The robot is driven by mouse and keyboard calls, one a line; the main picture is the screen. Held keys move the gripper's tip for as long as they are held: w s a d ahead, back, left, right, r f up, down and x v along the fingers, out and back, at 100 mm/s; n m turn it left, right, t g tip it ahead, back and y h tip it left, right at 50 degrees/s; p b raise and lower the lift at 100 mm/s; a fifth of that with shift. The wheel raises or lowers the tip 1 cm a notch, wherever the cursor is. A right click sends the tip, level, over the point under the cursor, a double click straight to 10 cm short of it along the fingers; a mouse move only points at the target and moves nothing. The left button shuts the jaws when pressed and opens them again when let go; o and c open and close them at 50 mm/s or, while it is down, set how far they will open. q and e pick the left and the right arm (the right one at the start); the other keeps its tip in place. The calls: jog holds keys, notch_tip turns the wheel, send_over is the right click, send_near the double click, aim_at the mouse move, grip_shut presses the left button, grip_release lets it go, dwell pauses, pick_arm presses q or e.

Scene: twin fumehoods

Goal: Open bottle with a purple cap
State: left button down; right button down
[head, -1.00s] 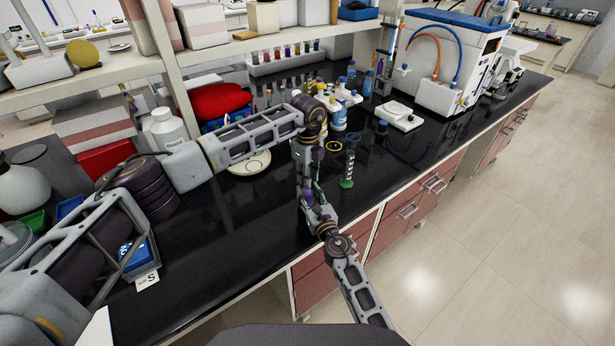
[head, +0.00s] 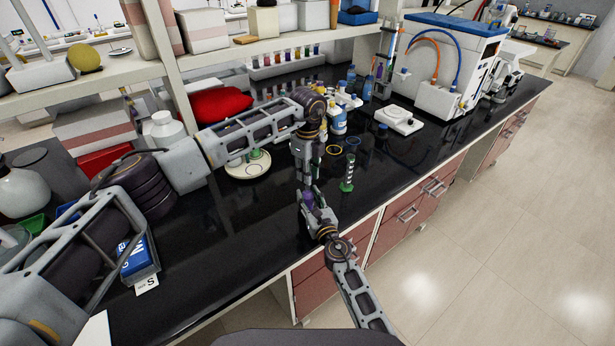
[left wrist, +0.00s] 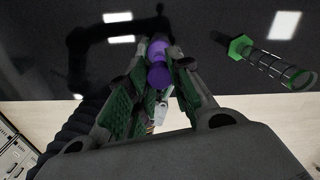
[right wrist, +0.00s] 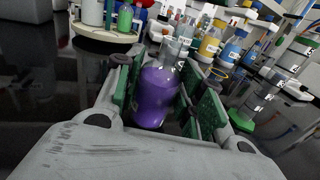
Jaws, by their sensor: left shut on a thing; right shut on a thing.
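My right gripper (right wrist: 165,100) is shut around the body of a clear bottle with purple contents (right wrist: 157,92), just above the bench's front edge. In the right wrist view its clear neck is visible with no cap on it. The bottle also shows as a small purple patch in the head view (head: 308,198). My left gripper (left wrist: 160,82) points down above the right one and is shut on the purple cap (left wrist: 159,76). In the left wrist view the bottle's purple body shows just behind the cap. The fingertips are small and partly hidden in the head view.
A green-based graduated cylinder (head: 348,172) stands right of the grippers. A test tube rack (head: 283,66) is at the back.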

jog(key=c, duration=0.8)
grip_release()
jog(key=shift+s, duration=0.15)
jog(key=shift+v, duration=5.85)
jog(key=shift+d, duration=0.1)
